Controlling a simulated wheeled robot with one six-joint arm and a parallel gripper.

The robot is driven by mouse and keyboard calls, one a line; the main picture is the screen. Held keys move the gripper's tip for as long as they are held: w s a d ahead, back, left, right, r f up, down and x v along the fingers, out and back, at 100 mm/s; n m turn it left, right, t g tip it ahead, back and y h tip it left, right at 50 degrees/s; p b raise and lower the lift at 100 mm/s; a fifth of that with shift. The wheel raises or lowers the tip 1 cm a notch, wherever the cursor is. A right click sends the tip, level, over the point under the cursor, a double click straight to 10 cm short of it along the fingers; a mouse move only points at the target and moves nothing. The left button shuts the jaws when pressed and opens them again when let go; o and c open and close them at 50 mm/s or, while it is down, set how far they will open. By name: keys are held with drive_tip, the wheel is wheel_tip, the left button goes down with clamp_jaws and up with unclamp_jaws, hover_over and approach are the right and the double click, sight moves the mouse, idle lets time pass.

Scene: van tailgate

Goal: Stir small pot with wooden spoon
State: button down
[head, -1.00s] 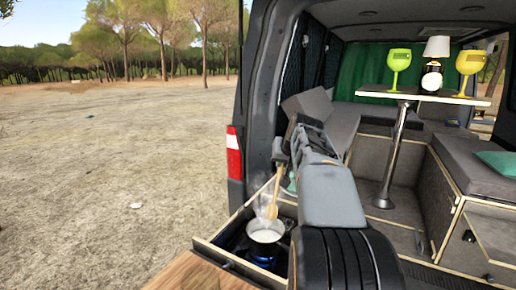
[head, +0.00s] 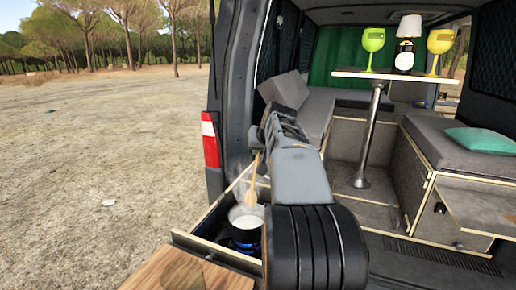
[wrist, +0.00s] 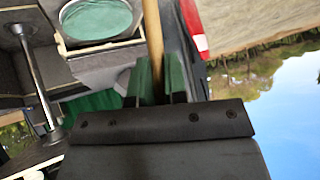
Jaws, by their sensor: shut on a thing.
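The small pot (head: 246,232), dark outside with whitish contents, stands on a burner with a blue flame in the pull-out kitchen drawer. Steam rises from it. My gripper (head: 262,143) is above and behind the pot and is shut on the wooden spoon (head: 251,196). The spoon hangs steeply, bowl end down, over the pot's far part. Its bowl still shows, apparently above the contents; I cannot tell whether it touches them. In the wrist view the green fingers of my gripper (wrist: 154,82) clamp the spoon's handle (wrist: 152,35). The pot is not visible there.
A wooden board (head: 205,275) lies at the drawer's near end. The van's tail light (head: 210,140) and side frame stand left of my arm.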

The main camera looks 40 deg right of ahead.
drive_tip(key=shift+d+f+b, duration=0.25)
drive_tip(key=shift+f+b, duration=0.25)
drive_tip(key=shift+f, duration=0.45)
drive_tip(key=f+b, duration=0.2)
drive_tip(key=a+f+b, duration=0.1)
drive_tip(key=f+b, duration=0.1)
drive_tip(key=f, duration=0.1)
drive_tip(key=f+b, duration=0.2)
drive_tip(key=b, duration=0.1)
drive_tip(key=shift+a+f, duration=0.25)
drive_tip(key=shift+a, duration=0.1)
drive_tip(key=shift+s+d, duration=0.1)
